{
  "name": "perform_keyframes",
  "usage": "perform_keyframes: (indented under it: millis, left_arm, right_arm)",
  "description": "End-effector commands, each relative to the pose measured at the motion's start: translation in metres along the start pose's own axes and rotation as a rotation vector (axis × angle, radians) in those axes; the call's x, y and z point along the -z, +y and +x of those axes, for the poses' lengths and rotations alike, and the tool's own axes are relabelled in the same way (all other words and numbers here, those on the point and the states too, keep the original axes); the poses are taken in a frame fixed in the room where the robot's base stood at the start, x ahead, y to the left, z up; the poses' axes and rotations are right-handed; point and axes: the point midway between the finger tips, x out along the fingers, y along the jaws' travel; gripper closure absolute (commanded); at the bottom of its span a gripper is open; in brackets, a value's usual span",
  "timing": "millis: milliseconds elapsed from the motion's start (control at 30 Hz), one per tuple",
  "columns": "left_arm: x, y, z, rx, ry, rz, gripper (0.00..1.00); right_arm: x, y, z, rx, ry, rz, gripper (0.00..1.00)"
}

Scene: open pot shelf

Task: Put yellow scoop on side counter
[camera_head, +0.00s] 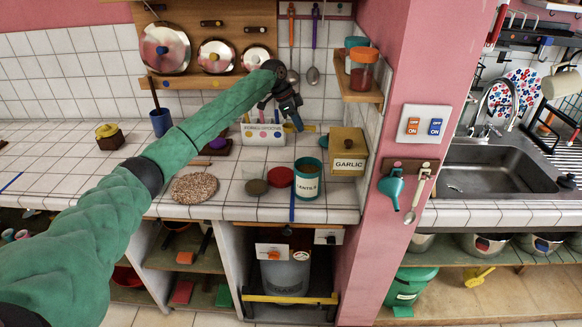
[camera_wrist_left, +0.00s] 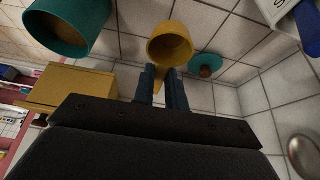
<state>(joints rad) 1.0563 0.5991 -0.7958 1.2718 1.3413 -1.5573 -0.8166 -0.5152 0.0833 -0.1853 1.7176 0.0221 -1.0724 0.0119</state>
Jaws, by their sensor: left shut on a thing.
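The yellow scoop (camera_wrist_left: 170,45) shows in the left wrist view, its round bowl beyond the fingers and its handle between them. My left gripper (camera_wrist_left: 163,88) is shut on that handle. In the head view my left gripper (camera_head: 297,124) hangs above the back of the tiled counter (camera_head: 345,197), in front of the white labelled box (camera_head: 263,134). A little yellow shows beside its fingertips there; the scoop's shape is too small to make out. Another tiled counter (camera_head: 500,211) holds the sink at the right. I cannot tell which counter is the side counter. My right gripper is not in view.
A teal canister (camera_head: 307,180), a yellow garlic box (camera_head: 347,150) and a red lid (camera_head: 281,177) crowd the counter near the pink pillar (camera_head: 377,150). A round cork-like mat (camera_head: 194,187) lies to the left. A small wall shelf (camera_head: 358,92) with jars is close right of my gripper.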

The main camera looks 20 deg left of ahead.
Motion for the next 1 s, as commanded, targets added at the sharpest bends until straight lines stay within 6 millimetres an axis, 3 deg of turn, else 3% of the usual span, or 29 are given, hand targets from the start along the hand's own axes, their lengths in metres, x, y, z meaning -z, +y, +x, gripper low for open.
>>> perform_keyframes:
  millis: [33, 100, 267, 600, 1000]
  left_arm:
    - [-0.008, 0.000, 0.016, -0.001, -0.002, -0.001, 1.00]
    - [-0.013, 0.000, 0.026, 0.000, -0.001, -0.001, 1.00]
    - [-0.019, 0.000, 0.041, 0.000, -0.001, -0.001, 1.00]
    - [-0.039, 0.000, 0.082, -0.001, -0.001, -0.001, 1.00]
    - [-0.054, 0.000, 0.116, -0.001, -0.001, -0.001, 1.00]
  right_arm:
    - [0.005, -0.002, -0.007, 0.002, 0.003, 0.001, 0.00]
    - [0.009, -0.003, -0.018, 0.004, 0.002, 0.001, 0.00]
    - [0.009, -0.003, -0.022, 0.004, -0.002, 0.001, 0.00]
    - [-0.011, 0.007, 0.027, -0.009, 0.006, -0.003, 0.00]
    - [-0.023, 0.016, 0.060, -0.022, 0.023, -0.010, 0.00]
